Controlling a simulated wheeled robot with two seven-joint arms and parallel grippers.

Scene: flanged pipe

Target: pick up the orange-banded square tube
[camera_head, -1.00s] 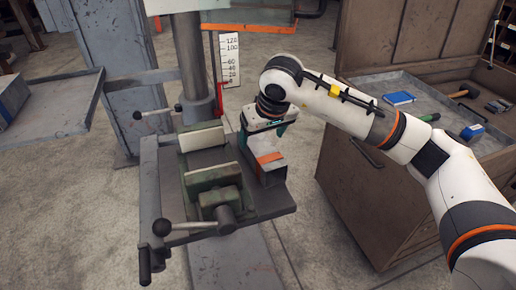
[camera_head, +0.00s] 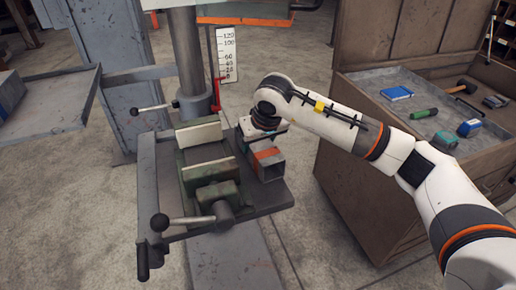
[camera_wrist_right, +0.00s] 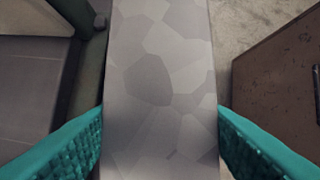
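The orange-banded square tube (camera_head: 269,162) lies on the drill-press table, right of the green vise. Its open square end faces the front, and the orange band is near that end. In the right wrist view the tube's pale grey mottled top (camera_wrist_right: 160,95) fills the middle. My right gripper (camera_wrist_right: 160,125) is open, with a teal finger on each side of the tube. The fingers are close to its sides, and the tube hides their tips. In the head view the wrist is low over the tube's far part. My left gripper is not in view.
The green vise (camera_head: 210,172) stands close left of the tube on the grey press table (camera_head: 262,200). The press column (camera_head: 188,60) and a scale (camera_head: 228,55) are behind. A brown cabinet (camera_head: 350,200) with a tool tray is at right.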

